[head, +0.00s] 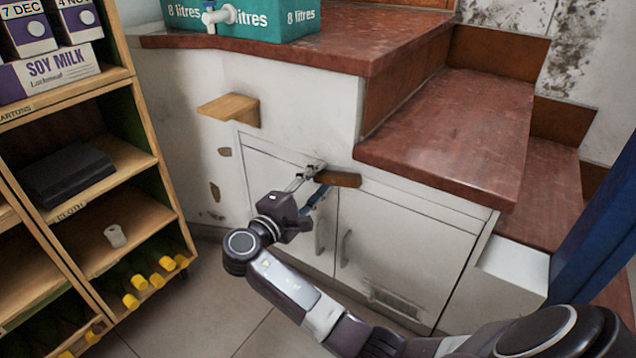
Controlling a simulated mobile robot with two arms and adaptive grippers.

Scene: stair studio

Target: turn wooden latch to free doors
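The wooden latch (338,179) is a small dark brown bar on the white cupboard front under the stairs. It lies roughly level, across the top of the seam between the two white doors. The left door (268,184) and the right door (395,245) look closed, each with a grey handle near the seam. My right gripper (312,172) is at the left end of the latch, its fingers reaching toward it. Whether the fingers touch or grip the latch is too small to tell. My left gripper is out of view.
Red-brown stair steps (455,130) rise above and right of the doors. A small wooden ledge (229,109) juts from the wall at upper left. A teal water box (240,18) stands on the top landing. A wooden shelf rack (130,160) fills the left side.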

